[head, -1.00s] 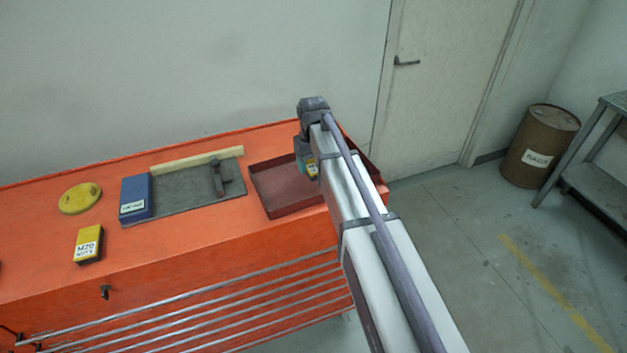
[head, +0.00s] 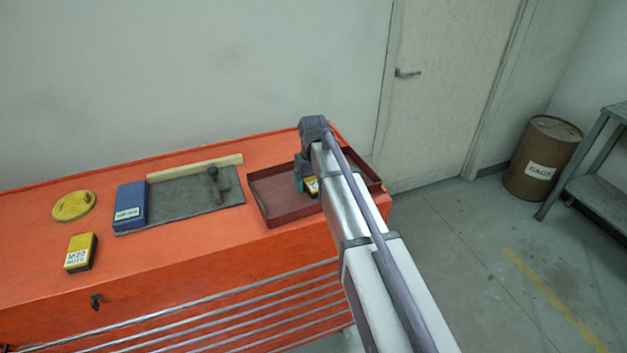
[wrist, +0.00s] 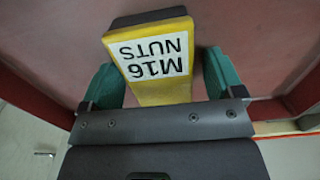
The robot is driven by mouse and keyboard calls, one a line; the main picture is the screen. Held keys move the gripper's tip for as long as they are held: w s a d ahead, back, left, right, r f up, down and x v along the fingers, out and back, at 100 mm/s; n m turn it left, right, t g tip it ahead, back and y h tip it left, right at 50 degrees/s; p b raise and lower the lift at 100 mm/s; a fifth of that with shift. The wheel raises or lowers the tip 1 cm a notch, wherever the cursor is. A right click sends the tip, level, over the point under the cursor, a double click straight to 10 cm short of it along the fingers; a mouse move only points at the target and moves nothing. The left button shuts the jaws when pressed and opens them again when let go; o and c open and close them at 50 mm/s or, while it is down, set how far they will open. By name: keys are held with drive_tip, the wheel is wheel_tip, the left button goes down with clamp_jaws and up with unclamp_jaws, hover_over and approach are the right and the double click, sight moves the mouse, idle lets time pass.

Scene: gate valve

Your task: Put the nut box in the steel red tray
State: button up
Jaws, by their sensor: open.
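The yellow and dark nut box marked M16 NUTS (wrist: 155,55) is in the steel red tray (head: 283,213), whose floor shows around the box in the wrist view. In the head view the box (head: 312,186) is partly hidden by my arm. My gripper (wrist: 162,80) is open, with one teal finger on each side of the box. I cannot tell whether the box rests flat on the tray floor. In the head view my gripper (head: 299,181) is low inside the tray.
On the orange bench (head: 190,250) lie a yellow M20 nuts box (head: 81,252), a round yellow piece (head: 74,206), a blue box (head: 131,205) and a grey mat (head: 180,211) with a dark tool (head: 214,184). A wall stands behind; a barrel (head: 543,160) is far right.

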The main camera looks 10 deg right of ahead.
sight(314, 179)
wheel_tip(314, 179, up, 13)
drive_tip(key=p, duration=1.3)
drive_tip(key=s+m, duration=0.2)
drive_tip(key=s, duration=2.3)
wheel_tip(314, 179, down, 9)
drive_tip(key=b, duration=0.8)
drive_tip(key=shift+w+d+r+b, duration=0.15)
drive_tip(key=shift+w+d+b, duration=0.05)
drive_tip(key=shift+w+b, duration=0.2)
drive_tip(key=shift+w, duration=0.1)
